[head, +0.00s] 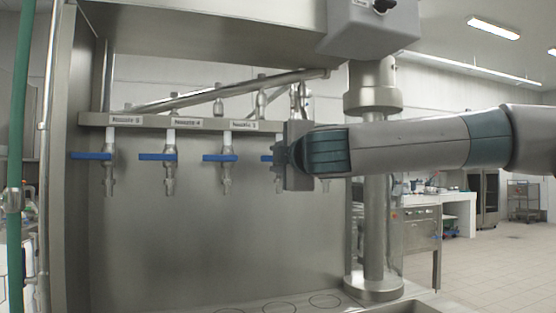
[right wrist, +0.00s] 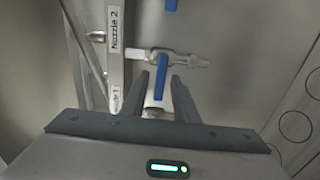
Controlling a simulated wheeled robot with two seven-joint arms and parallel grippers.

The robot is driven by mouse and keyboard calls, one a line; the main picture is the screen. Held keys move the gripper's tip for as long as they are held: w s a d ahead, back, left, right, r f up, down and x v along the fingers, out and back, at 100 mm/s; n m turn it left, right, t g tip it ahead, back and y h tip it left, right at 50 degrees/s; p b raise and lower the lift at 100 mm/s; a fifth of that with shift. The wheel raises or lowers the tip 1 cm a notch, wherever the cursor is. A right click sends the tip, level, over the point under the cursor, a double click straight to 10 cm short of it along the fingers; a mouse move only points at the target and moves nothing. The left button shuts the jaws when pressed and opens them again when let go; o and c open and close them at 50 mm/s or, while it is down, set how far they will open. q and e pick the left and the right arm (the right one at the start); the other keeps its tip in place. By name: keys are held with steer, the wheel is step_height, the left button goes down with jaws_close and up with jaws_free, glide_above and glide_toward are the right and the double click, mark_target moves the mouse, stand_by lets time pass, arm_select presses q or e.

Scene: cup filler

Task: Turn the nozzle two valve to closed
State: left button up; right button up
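The nozzle two valve has a blue lever (right wrist: 161,80) on a metal and clear body (right wrist: 175,58) beside the label "Nozzle 2" (right wrist: 117,30) in the right wrist view. The lever stands across the nozzle body. My right gripper (right wrist: 159,77) is open, with one finger on each side of the lever; contact cannot be told. In the head view my right gripper (head: 287,160) covers most of this valve, and only part of its blue lever (head: 267,158) shows. My left gripper is in neither view.
Nozzle 3 (head: 227,180), nozzle 4 (head: 170,180) and nozzle 5 (head: 108,180) hang from the rail (head: 190,123) to the left, their blue levers pointing sideways. A vertical metal column (head: 373,220) stands behind my right arm. Space below the nozzles is clear.

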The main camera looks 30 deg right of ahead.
steer(key=shift+s, duration=0.1)
stand_by(0.3)
steer(key=v, duration=1.7)
steer(key=shift+a+b, duration=0.15)
steer(key=shift+b, duration=0.25)
steer(key=shift+r, duration=0.1)
